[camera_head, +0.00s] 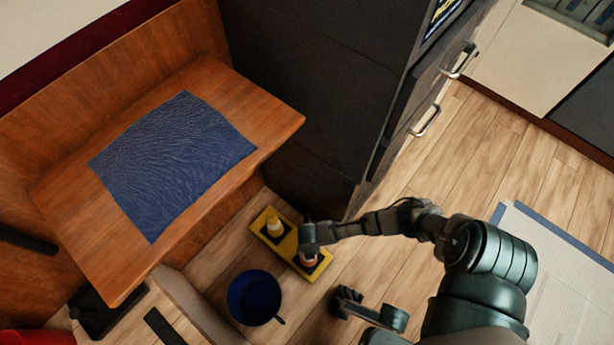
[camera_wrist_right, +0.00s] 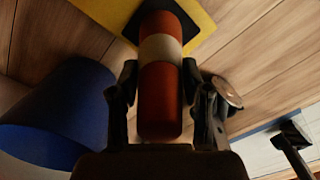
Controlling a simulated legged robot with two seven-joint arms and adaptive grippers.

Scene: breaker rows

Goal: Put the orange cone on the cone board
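The yellow cone board (camera_head: 290,243) lies on the wooden floor beside the dark cabinet. I cannot tell whether the cone's base touches the board. My left gripper (camera_head: 347,299) is low, beside the board; its fingers are unclear.
A blue bucket (camera_head: 254,297) stands close to the board and shows in the right wrist view (camera_wrist_right: 62,110). A wooden bench (camera_head: 265,110) with a blue cloth (camera_head: 172,160) is at the left. The dark cabinet (camera_head: 310,90) has protruding handles.

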